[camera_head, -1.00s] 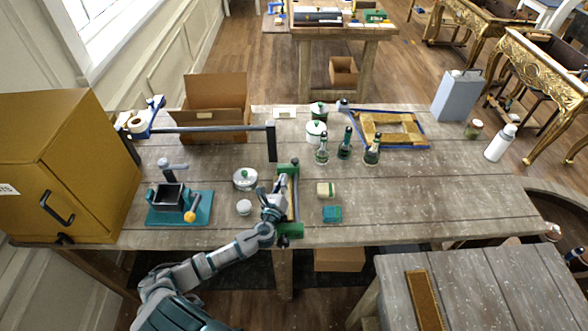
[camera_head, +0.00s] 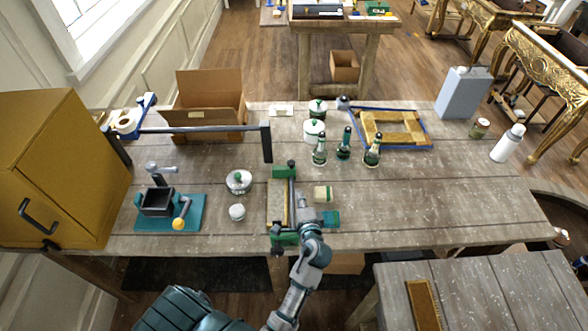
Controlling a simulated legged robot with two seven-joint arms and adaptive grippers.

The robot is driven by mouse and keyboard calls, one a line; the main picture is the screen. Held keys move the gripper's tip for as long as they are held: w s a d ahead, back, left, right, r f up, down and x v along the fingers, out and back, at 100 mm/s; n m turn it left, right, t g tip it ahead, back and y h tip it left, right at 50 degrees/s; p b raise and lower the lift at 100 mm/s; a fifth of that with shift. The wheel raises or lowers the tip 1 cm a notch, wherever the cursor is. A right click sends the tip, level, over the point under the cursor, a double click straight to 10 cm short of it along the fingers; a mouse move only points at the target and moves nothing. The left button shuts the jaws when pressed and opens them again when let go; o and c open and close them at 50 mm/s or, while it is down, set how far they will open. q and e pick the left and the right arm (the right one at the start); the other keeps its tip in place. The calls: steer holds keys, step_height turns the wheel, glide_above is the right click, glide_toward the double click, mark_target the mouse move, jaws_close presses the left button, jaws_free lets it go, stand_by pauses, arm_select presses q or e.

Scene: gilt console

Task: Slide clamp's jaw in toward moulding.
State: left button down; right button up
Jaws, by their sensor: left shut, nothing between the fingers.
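The clamp has a green far jaw (camera_head: 284,171) and a green near jaw (camera_head: 284,241), joined by a dark bar (camera_head: 292,188). It lies near the table's front edge. A narrow gold moulding strip (camera_head: 286,208) lies along the bar between the jaws, beside a flat wooden piece (camera_head: 274,198). My left gripper (camera_head: 277,228) is shut and empty at the near jaw, on its far side. My wrist hides part of the bar's near end. I cannot tell whether the fingers touch the jaw. My right gripper is not in view.
A sponge-like block (camera_head: 323,194) and a teal block (camera_head: 331,218) lie just right of the clamp. The right of the table (camera_head: 450,190) is clear.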

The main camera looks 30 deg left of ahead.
mark_target(292, 166)
arm_select(q)
steer(key=p+x, duration=0.1)
steer(key=x, duration=1.2)
steer(key=shift+w+r+p, duration=0.1)
steer(key=shift+w+p, duration=0.05)
steer(key=shift+p, duration=0.2)
